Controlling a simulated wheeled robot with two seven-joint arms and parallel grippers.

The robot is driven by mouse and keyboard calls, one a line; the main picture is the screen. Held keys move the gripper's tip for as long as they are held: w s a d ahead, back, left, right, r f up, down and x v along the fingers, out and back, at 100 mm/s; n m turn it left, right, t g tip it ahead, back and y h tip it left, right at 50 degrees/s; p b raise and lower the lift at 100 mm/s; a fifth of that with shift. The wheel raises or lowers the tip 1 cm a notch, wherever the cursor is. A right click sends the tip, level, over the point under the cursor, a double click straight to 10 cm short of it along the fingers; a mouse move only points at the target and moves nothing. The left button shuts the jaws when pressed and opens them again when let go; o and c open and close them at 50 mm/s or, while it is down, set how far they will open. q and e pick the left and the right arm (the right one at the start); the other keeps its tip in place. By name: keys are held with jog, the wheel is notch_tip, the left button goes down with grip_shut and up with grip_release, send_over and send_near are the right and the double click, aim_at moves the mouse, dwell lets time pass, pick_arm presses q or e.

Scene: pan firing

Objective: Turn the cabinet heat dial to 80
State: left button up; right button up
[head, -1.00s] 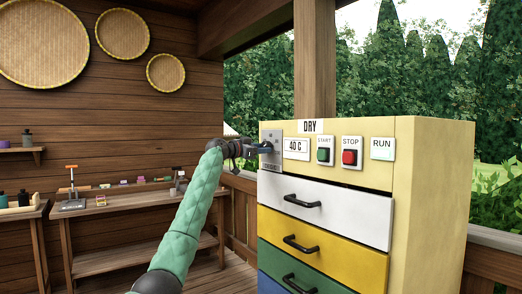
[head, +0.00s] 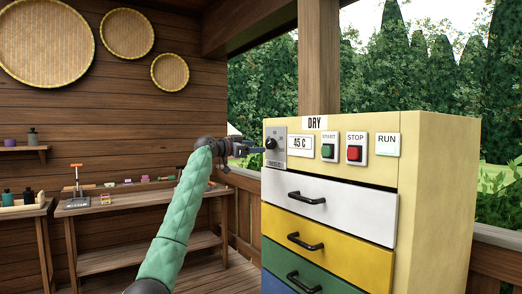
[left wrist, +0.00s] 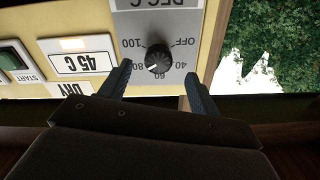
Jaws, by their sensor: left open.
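The heat dial (head: 271,143) is a black knob on a grey plate at the upper left of the cabinet front. In the left wrist view the dial (left wrist: 158,56) appears upside down, its white mark pointing between 60 and 80. The display (head: 300,142) reads 45 C. My left gripper (head: 258,149) is just left of the dial in the head view. In the left wrist view its two fingers (left wrist: 158,72) are spread, one on each side of the dial's lower part, with gaps between them and the knob. My right gripper is not in view.
The cabinet also has a green START button (head: 328,150), a red STOP button (head: 354,152) and a RUN panel (head: 387,144). White, yellow and green drawers with black handles are below. A wooden bench (head: 130,211) stands at the left wall.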

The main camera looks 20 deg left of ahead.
pick_arm(q)
jog(key=shift+v, duration=1)
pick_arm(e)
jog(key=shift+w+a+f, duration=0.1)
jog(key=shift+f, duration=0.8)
